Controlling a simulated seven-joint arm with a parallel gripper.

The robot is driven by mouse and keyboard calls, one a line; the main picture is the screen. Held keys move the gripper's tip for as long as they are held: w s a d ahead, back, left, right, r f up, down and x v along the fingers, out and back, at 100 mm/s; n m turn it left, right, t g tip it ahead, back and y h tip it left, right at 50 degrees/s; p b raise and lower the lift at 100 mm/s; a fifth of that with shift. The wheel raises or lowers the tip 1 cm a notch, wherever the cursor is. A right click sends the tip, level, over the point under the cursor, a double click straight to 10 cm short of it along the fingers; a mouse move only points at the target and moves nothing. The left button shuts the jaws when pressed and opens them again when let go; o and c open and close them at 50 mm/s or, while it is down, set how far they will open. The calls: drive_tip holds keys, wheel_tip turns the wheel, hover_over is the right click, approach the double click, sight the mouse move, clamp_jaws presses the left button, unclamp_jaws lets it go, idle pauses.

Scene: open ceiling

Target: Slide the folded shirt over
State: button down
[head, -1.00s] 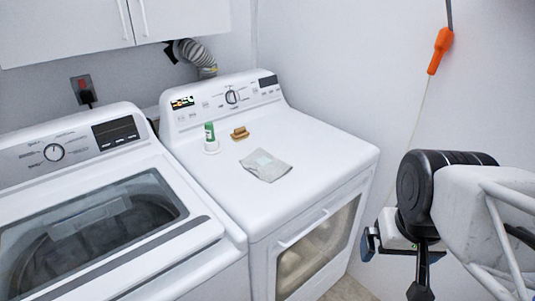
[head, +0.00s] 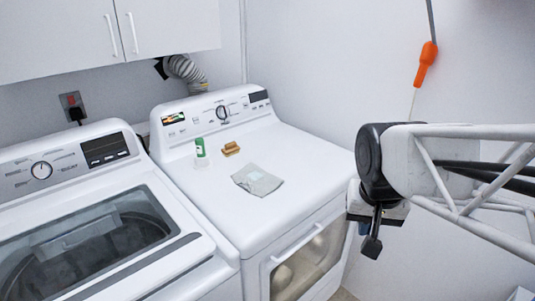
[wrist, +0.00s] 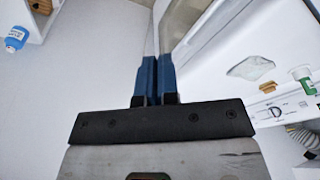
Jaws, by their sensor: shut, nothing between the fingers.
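The folded shirt (head: 257,180) is a small flat grey cloth with a pale patch. In the wrist view the shirt (wrist: 251,67) shows at the right, apart from my fingers. My gripper (wrist: 153,65) has blue fingers side by side, shut and empty. In the head view the gripper (head: 372,245) hangs low beside the dryer's right front, with its fingertips pointing down, clear of the shirt.
A green-labelled bottle (head: 200,148) and a brown brush-like item (head: 231,148) stand behind the shirt. A washer (head: 90,240) with a glass lid is at the left. An orange handle (head: 426,65) hangs by the right wall. The dryer's top is clear around the shirt's front and right.

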drive_tip(key=w+a+f+m, duration=0.1)
drive_tip(key=w+a+m, duration=0.1)
drive_tip(key=w+a, duration=0.65)
drive_tip(key=w+a+f+m, duration=0.2)
drive_tip(key=w+a, duration=0.3)
drive_tip(key=w, duration=0.7)
drive_tip(key=w+a+f+m, duration=0.1)
drive_tip(key=w+a+f, duration=0.3)
drive_tip(key=a, duration=0.2)
drive_tip(key=w+a+f+m, duration=0.1)
drive_tip(key=w+a+f, duration=0.3)
drive_tip(key=a, duration=0.3)
drive_tip(key=w+a+f+m+g+h, duration=0.1)
drive_tip(key=w+a+f, duration=0.3)
drive_tip(key=w+a, duration=0.2)
drive_tip(key=shift+w+a+m, duration=0.15)
drive_tip(key=shift+a+m, duration=0.05)
drive_tip(key=shift+m, duration=0.2)
drive_tip(key=shift+d, duration=0.1)
